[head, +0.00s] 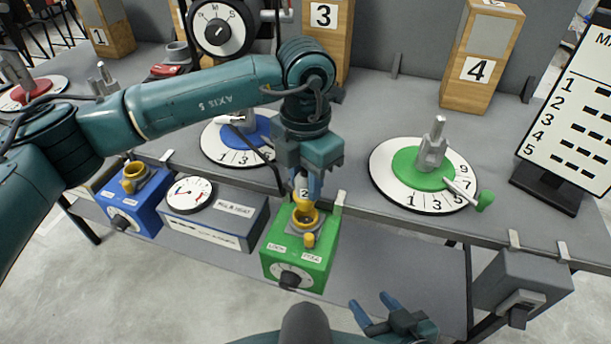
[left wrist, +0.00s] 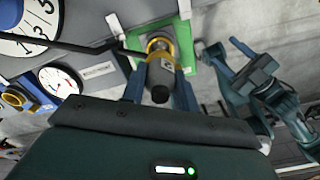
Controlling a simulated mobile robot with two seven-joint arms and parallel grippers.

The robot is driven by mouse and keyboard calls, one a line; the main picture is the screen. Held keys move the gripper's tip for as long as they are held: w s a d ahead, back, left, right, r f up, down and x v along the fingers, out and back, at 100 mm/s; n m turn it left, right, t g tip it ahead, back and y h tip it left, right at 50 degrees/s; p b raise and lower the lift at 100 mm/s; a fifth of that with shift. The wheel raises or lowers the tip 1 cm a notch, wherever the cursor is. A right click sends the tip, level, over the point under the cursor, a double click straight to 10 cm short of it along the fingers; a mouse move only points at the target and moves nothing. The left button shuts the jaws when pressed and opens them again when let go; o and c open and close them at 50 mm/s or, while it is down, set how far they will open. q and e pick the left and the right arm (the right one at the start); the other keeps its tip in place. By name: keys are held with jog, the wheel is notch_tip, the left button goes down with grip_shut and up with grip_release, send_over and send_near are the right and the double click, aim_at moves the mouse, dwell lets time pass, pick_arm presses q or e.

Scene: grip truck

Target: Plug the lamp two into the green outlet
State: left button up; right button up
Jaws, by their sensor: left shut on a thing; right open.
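The green outlet (head: 325,252) is a box with a yellow round socket on top and a black knob on its front; it also shows in the left wrist view (left wrist: 201,52). My left gripper (head: 308,190) points down over the socket and is shut on the dark plug of lamp two (left wrist: 160,82), marked 2. The plug's lower end is at the yellow ring (left wrist: 158,46); its tip is hidden, so I cannot tell how deep it sits. My right gripper (head: 378,312) is open and empty, low in front of the bench.
A blue outlet box (head: 150,215) and a grey meter box (head: 215,220) stand left of the green outlet. A green dial (head: 415,180) lies on the bench (head: 375,110) at right. A black cable (left wrist: 85,47) runs to the plug. A grey box (head: 525,280) hangs at far right.

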aim_at(305, 198)
pick_arm(q)
jog(key=shift+f, duration=0.1)
jog(key=shift+f+b, duration=0.4)
jog(key=shift+b, duration=0.2)
jog(key=shift+f+b, duration=0.2)
jog(key=shift+b, duration=0.1)
dwell(0.9)
jog(key=shift+f+b, duration=0.1)
jog(key=shift+b, duration=0.35)
jog(key=shift+f+b, duration=1.5)
jog(key=shift+f, duration=0.15)
dwell(0.3)
jog(key=o, duration=1.5)
jog(key=shift+c, duration=0.2)
